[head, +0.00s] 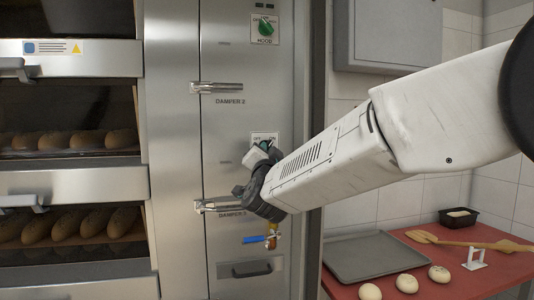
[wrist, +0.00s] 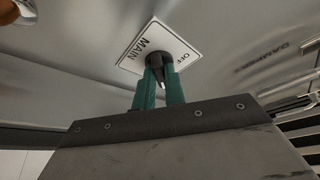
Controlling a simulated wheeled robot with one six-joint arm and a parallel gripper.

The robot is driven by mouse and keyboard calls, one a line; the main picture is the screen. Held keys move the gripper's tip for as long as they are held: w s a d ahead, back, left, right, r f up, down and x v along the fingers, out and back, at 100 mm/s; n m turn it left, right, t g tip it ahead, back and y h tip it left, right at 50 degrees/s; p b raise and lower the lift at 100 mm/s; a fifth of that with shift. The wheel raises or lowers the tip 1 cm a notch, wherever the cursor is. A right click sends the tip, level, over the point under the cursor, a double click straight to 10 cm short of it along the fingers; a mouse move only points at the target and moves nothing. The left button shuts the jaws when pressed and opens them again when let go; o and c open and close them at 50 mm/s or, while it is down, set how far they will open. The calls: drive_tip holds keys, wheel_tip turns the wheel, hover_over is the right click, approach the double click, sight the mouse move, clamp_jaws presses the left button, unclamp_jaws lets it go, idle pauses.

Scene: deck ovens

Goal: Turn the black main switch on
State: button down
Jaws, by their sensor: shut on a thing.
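The black main switch (wrist: 154,63) is a knob on a white plate (wrist: 132,50) marked MAIN and OFF, seen tilted in the wrist view. My gripper (wrist: 160,88) has its two green fingers on either side of the knob and is shut on it. A white mark shows on the knob between the fingers; I cannot tell which setting it is at. In the head view the plate (head: 256,136) reads OFF and ON at its top edge. My gripper (head: 264,146) covers the knob there.
Above is a green HOOD knob (head: 265,29). Damper handles (head: 216,87) and (head: 215,206) stick out from the panel, the lower one close to my gripper. A blue-handled valve (head: 259,240) is below. Bread ovens stand left; a red table (head: 340,291) with a tray (head: 375,257) is right.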

drive_tip(key=shift+m+h, duration=0.4)
drive_tip(key=shift+m, duration=0.5)
drive_tip(key=shift+m+g, duration=0.3)
drive_tip(key=c, duration=1.5)
unclamp_jaws()
drive_tip(key=shift+o, duration=0.2)
drive_tip(key=v, duration=0.8)
drive_tip(key=shift+a, duration=0.1)
